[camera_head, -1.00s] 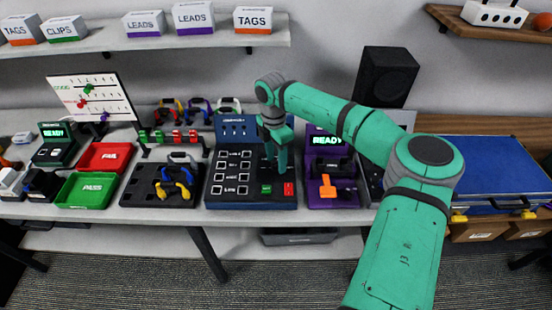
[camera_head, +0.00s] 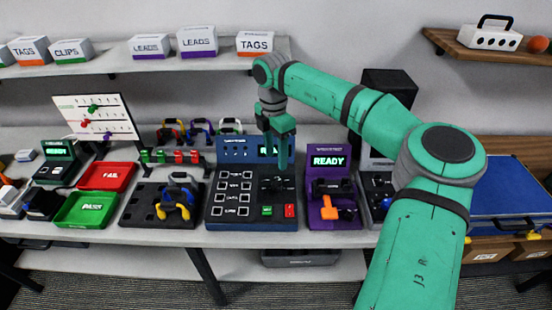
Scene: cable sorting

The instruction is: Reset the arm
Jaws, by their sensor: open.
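My arm reaches from the lower right of the head view up and across to the left. My gripper (camera_head: 282,160) points down above the dark control panel (camera_head: 228,211), over its right part near the green and red buttons. The gripper is open with nothing visible between its fingers, though they overlap from this angle. The panel's raised back screen (camera_head: 232,148) is partly hidden behind the gripper.
Right of the panel stands a purple station (camera_head: 324,216) reading READY. To the left are a black rack (camera_head: 137,204) with cables, a green PASS tray (camera_head: 64,219) and a red FAIL tray (camera_head: 126,174). A shelf (camera_head: 125,65) with boxes hangs above.

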